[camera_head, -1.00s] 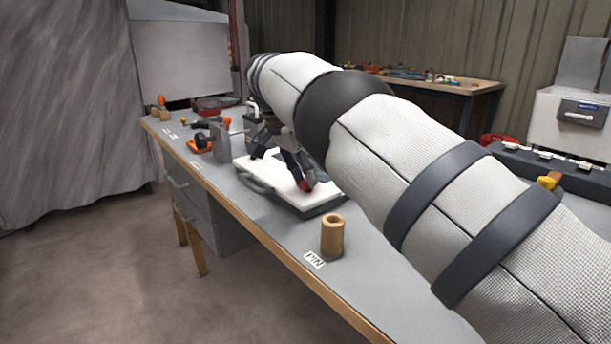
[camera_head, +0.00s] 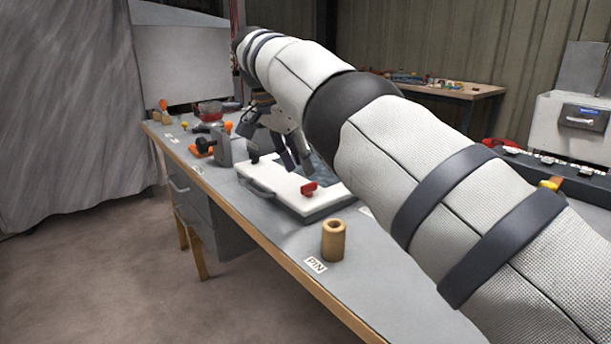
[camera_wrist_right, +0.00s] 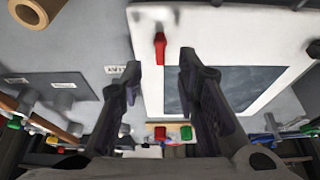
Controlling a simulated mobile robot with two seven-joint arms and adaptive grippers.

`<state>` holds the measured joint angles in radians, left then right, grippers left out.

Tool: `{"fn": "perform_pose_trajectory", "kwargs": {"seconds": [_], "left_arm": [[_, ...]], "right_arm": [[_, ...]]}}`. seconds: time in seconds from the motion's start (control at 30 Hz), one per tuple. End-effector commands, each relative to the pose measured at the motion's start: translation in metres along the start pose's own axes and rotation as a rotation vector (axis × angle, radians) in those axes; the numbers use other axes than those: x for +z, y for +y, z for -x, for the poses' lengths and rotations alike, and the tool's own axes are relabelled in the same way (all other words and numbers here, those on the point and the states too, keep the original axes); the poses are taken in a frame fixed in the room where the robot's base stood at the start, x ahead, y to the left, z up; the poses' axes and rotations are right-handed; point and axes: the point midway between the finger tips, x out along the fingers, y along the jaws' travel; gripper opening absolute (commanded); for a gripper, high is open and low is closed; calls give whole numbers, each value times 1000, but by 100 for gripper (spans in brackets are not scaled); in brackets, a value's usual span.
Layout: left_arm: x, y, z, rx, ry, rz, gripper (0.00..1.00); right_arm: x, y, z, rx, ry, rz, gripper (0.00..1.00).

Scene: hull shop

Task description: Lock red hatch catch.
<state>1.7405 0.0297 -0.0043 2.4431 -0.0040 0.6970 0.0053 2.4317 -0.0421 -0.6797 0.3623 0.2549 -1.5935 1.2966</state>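The red hatch catch (camera_head: 309,188) sits on the white hatch panel (camera_head: 262,179), near its right end on the workbench. In the right wrist view the red catch (camera_wrist_right: 160,48) stands lengthwise up the picture, beside the dark window of the panel (camera_wrist_right: 290,22). My right gripper (camera_head: 292,158) is open and empty above the panel, apart from the catch. In the wrist view the catch shows beyond and between the fingertips of my right gripper (camera_wrist_right: 162,62). Whether the catch is locked I cannot tell. My left gripper is not in view.
A tan hollow cylinder (camera_head: 333,240) stands near a PIN label (camera_head: 315,265) at the bench's front. A grey clamp-like fixture (camera_head: 222,143) with a black knob stands left of the panel. My right arm covers much of the bench's right side.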

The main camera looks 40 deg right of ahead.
Motion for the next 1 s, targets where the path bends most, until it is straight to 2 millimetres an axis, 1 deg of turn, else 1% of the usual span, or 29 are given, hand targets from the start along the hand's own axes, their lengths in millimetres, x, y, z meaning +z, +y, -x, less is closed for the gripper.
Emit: {"fn": "perform_pose_trajectory", "kwargs": {"seconds": [0.03, 0.2, 0.3, 0.43, 0.5, 0.6, 1.0], "left_arm": [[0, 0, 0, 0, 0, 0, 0], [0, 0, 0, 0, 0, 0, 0], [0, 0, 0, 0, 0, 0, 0], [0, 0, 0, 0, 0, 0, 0], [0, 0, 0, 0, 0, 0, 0], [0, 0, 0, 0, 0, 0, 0], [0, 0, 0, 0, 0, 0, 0]], "right_arm": [[15, 0, 4, 4, -2, 7, 30], [55, 0, 20, 2, -1, 7, 30], [78, 0, 29, 2, -1, 7, 30], [99, 0, 38, 3, -1, 5, 30], [106, 0, 41, 2, -1, 4, 30], [110, 0, 42, 3, -2, 3, 30], [110, 0, 42, 3, -2, 3, 30]]}}
